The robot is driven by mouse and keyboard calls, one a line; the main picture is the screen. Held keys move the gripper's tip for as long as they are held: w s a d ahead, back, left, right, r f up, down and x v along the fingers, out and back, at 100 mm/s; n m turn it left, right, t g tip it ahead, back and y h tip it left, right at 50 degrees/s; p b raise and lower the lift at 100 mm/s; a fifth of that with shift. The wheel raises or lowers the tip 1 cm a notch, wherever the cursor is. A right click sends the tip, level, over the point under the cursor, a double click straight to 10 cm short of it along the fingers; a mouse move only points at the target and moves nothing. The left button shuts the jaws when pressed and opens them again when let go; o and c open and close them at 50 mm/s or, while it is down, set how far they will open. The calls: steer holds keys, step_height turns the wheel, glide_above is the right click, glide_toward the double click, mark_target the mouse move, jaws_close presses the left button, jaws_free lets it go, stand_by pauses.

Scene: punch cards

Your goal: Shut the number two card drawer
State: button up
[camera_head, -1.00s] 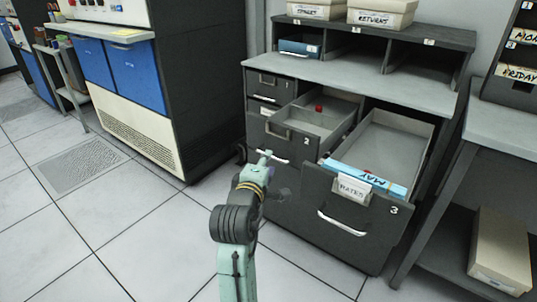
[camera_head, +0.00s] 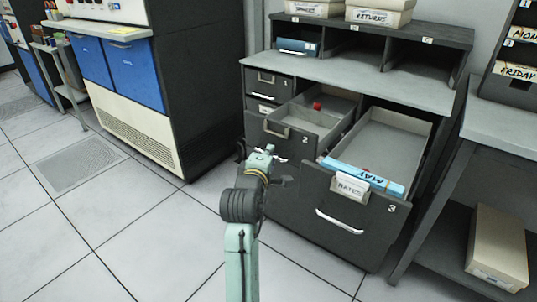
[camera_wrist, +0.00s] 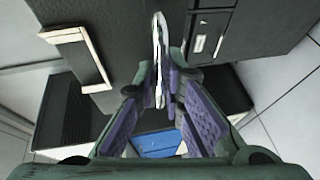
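The number two drawer (camera_head: 299,122) stands pulled out on the left of the grey card cabinet (camera_head: 400,87), with a small red thing (camera_head: 317,106) inside. Its front has a label holder (camera_head: 276,130) with a pale pull handle below; the handle (camera_wrist: 158,45) also shows in the wrist view. My gripper (camera_head: 266,153) is low in front of this drawer, at the handle. In the wrist view, my gripper's fingertips (camera_wrist: 165,78) are close together around the handle. Whether they press on it I cannot tell.
The number three drawer (camera_head: 350,215) stands pulled out on the right, with a blue card deck (camera_head: 362,177) and a RATES label. The number one drawer (camera_head: 269,83) is shut. A side table (camera_head: 500,125) stands to the right. Open floor (camera_head: 130,225) lies to the left.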

jaws_close()
stand_by(0.3)
steer(key=w+d+p, duration=0.1)
steer(key=w, duration=0.1)
steer(key=w+d+p, duration=0.1)
steer(key=w+d, duration=0.1)
steer(key=w+d+p, duration=0.1)
steer(key=w+d, duration=0.1)
steer(key=w, duration=0.1)
steer(key=shift+d+r, duration=0.1)
steer(key=shift+r, duration=0.05)
steer(key=shift+w+d, duration=0.25)
steer(key=shift+w, duration=0.25)
steer(key=o, duration=0.5)
jaws_free()
steer(key=shift+o, duration=0.2)
